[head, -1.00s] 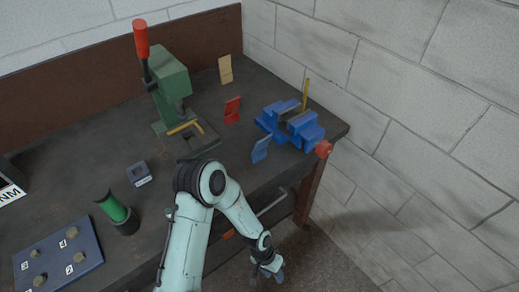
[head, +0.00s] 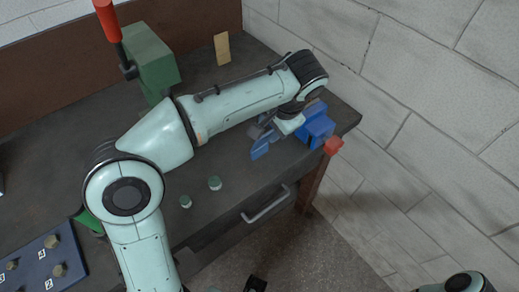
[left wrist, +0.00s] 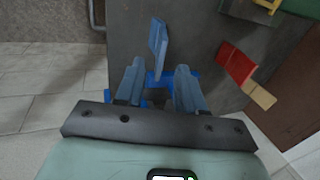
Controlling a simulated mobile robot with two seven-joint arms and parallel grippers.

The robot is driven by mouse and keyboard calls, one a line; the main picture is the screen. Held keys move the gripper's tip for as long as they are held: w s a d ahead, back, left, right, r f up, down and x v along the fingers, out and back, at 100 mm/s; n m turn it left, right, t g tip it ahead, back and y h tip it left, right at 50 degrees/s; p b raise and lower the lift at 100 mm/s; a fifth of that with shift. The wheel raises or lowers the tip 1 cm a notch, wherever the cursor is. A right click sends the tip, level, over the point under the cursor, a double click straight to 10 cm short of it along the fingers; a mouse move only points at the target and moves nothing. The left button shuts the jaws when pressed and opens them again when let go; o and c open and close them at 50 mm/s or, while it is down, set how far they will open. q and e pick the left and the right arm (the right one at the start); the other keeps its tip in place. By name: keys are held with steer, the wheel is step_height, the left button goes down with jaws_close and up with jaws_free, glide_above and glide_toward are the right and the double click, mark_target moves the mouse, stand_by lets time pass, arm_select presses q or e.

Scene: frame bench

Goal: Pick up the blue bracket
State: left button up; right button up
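The blue bracket (head: 262,147) stands on the bench top near its front edge, just left of the blue vise (head: 318,129). In the left wrist view the bracket (left wrist: 157,36) shows beyond the fingertips, apart from them. My left gripper (head: 270,129) is over the bench close to the bracket and vise, partly hidden by its own wrist. In the left wrist view its two fingers (left wrist: 160,68) are apart with nothing held, and part of the vise shows below them.
A red bracket (left wrist: 235,65) and a tan bracket (left wrist: 260,97) stand nearby. A green press (head: 150,60) is at the back. Two small green-topped pieces (head: 215,183) lie near the front edge. A drawer handle (head: 266,204) sticks out below.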

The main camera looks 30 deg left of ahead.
mark_target(262, 143)
arm_select(q)
steer(key=b+x, duration=0.1)
steer(key=x, duration=0.8)
steer(key=shift+w+f, duration=0.15)
jaws_close()
